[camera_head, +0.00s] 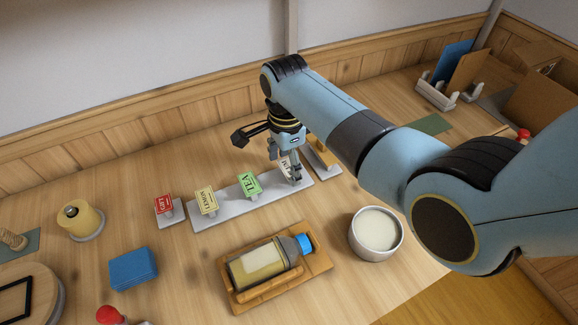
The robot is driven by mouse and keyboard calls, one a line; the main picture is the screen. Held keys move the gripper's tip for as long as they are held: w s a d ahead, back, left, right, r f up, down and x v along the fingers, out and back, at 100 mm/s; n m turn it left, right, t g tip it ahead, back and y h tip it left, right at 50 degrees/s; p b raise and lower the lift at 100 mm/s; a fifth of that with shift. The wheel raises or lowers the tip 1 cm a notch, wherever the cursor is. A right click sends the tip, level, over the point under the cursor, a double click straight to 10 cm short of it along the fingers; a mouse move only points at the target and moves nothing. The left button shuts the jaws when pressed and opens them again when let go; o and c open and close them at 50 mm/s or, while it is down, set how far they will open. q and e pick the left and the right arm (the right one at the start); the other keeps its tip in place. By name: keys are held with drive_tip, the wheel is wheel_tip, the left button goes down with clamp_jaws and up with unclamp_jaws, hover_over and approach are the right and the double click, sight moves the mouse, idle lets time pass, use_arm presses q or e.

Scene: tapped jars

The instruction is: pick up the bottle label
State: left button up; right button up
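Small upright label cards stand in a row: a red GIFT card (165,206) on its own base, then a yellow LEMON card (206,200) and a green TEA card (248,185) on a long pale strip (228,209). A white card (284,165) at the strip's right end is partly hidden by my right gripper (285,172). The fingers are low, on either side of this card; whether they touch it I cannot tell. A bottle (258,265) with a blue cap lies on a wooden tray (310,274) in front. My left gripper is not in view.
A metal bowl (376,234) of pale contents stands right of the tray. A blue stack (133,269), a yellow spool (80,220) and a round board (50,285) are at left. A yellow-brown item (323,150) stands behind the gripper. Bare table lies behind the labels.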

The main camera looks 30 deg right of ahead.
sight(286, 168)
drive_tip(key=c, duration=0.4)
drive_tip(key=shift+r, duration=0.2)
wheel_tip(286, 168, up, 4)
drive_tip(key=s+d+r, duration=0.5)
drive_tip(key=d+r, duration=0.2)
drive_tip(key=d, duration=0.3)
drive_tip(key=shift+d, duration=0.2)
